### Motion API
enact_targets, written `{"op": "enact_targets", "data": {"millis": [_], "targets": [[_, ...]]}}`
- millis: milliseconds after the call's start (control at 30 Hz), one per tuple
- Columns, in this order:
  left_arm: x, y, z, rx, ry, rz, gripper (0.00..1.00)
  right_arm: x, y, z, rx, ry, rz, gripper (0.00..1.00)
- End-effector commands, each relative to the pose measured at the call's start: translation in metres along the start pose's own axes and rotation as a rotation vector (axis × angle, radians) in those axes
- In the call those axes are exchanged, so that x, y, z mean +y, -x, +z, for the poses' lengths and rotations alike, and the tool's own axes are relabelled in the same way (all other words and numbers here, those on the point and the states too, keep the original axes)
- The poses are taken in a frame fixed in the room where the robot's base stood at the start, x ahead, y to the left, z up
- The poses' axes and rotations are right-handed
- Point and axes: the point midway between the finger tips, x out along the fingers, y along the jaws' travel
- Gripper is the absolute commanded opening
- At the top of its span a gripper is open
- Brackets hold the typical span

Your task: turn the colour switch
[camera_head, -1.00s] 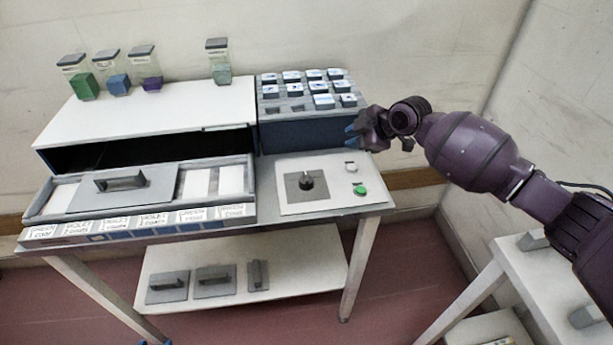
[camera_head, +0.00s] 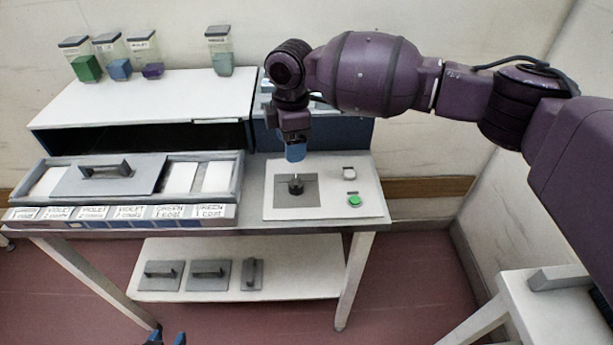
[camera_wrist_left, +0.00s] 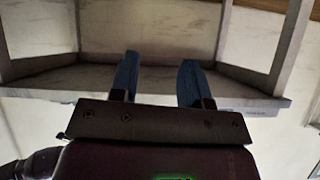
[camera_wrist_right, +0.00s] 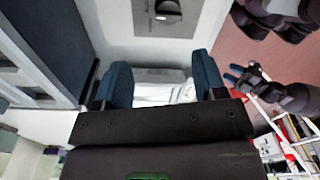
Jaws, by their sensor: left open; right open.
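The colour switch (camera_head: 296,186) is a dark round knob on a grey square plate, set in the white control panel (camera_head: 325,205) on the right of the bench. In the right wrist view the knob (camera_wrist_right: 168,7) shows at the top edge, partly cut off. My right gripper (camera_head: 295,153) hangs just above the knob, pointing down, with a gap between them. Its blue fingers are apart and empty in the right wrist view (camera_wrist_right: 162,72). My left gripper (camera_head: 166,338) shows only as blue fingertips at the bottom edge; in the left wrist view (camera_wrist_left: 158,70) its fingers are apart and empty.
A green button (camera_head: 354,201) and a pale switch (camera_head: 349,173) sit right of the knob. A tray with a handled grey lid (camera_head: 110,176) is on the left. Several jars stand on the cabinet (camera_head: 150,97). Handled grey blocks (camera_head: 210,273) lie on the lower shelf.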

Motion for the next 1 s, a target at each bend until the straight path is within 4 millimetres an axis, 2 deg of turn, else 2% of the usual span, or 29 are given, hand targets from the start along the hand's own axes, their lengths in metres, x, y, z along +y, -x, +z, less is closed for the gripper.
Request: {"op": "enact_targets", "data": {"millis": [133, 267, 700, 1000], "targets": [[0.000, 0.000, -0.001, 0.002, -0.001, 0.000, 0.43, -0.007, 0.001, 0.006, -0.038, -0.048, -0.045, 0.65], [-0.002, 0.000, 0.001, -0.002, -0.006, -0.001, 0.43, -0.008, -0.007, 0.007, -0.040, -0.060, -0.046, 0.65], [-0.002, -0.003, 0.006, -0.007, -0.010, 0.001, 0.43, -0.010, -0.077, 0.010, -0.038, -0.059, -0.045, 0.65], [0.001, -0.005, 0.006, -0.005, -0.005, 0.002, 0.43, -0.011, -0.104, 0.011, -0.038, -0.059, -0.043, 0.65]]}}
